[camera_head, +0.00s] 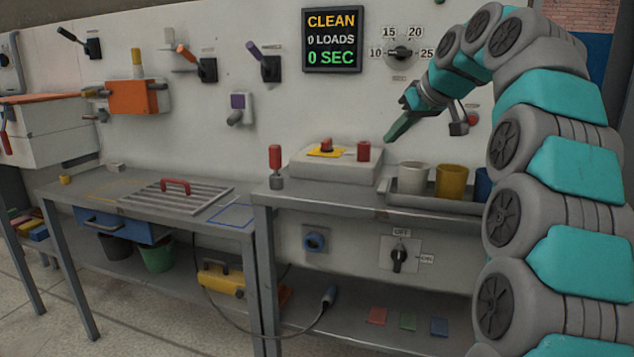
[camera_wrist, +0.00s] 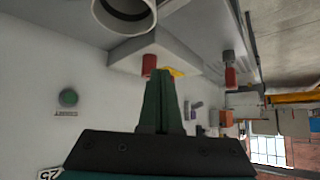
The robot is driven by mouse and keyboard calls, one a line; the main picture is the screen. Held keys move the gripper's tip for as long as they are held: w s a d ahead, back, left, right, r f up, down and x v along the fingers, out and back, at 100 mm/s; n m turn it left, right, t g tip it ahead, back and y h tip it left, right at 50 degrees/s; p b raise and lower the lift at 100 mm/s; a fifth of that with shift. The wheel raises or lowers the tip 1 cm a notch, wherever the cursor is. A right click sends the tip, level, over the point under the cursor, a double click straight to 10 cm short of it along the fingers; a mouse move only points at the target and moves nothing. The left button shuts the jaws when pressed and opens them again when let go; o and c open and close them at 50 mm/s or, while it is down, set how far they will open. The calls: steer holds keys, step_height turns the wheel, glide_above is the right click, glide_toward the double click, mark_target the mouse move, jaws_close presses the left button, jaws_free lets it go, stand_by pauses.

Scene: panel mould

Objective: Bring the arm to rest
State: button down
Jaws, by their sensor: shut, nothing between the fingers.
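My gripper (camera_head: 396,131) is at the end of my teal and grey arm, which arches in from the right of the head view. It hangs in the air in front of the white wall panel, above the right bench. Its green fingers are shut and empty. In the wrist view the closed fingers (camera_wrist: 163,100) point up the picture toward the white block with the red and yellow parts. The gripper appears apart from everything around it.
A white block (camera_head: 330,168), a red-handled piece (camera_head: 275,163) and cups, including a yellow one (camera_head: 451,181), stand on the right bench (camera_head: 330,196). A dial (camera_head: 401,53) and a display reading CLEAN (camera_head: 332,40) are on the wall. The left bench holds a red-handled grate (camera_head: 185,197).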

steer(key=s+a+f+m+g+h, duration=0.1)
steer(key=s+a+f+g, duration=0.2)
steer(key=s+f, duration=0.65)
steer(key=s+a+f+m+g+h, duration=0.1)
steer(key=s+a+f+m+g, duration=0.1)
steer(key=s+f, duration=0.8)
steer(key=s+d+f+g, duration=0.1)
steer(key=s+f, duration=0.4)
steer(key=s, duration=0.4)
steer(key=s+d+f+m+g+h, duration=0.1)
steer(key=s+f+g, duration=0.1)
steer(key=s+f, duration=0.4)
steer(key=s+d+f+m+g+h, duration=0.1)
steer(key=s+f, duration=0.5)
steer(key=s, duration=0.7)
steer(key=shift+s+d+g, duration=0.3)
steer(key=shift+d+g, duration=0.15)
steer(key=shift+g, duration=0.05)
steer(key=shift+a, duration=0.1)
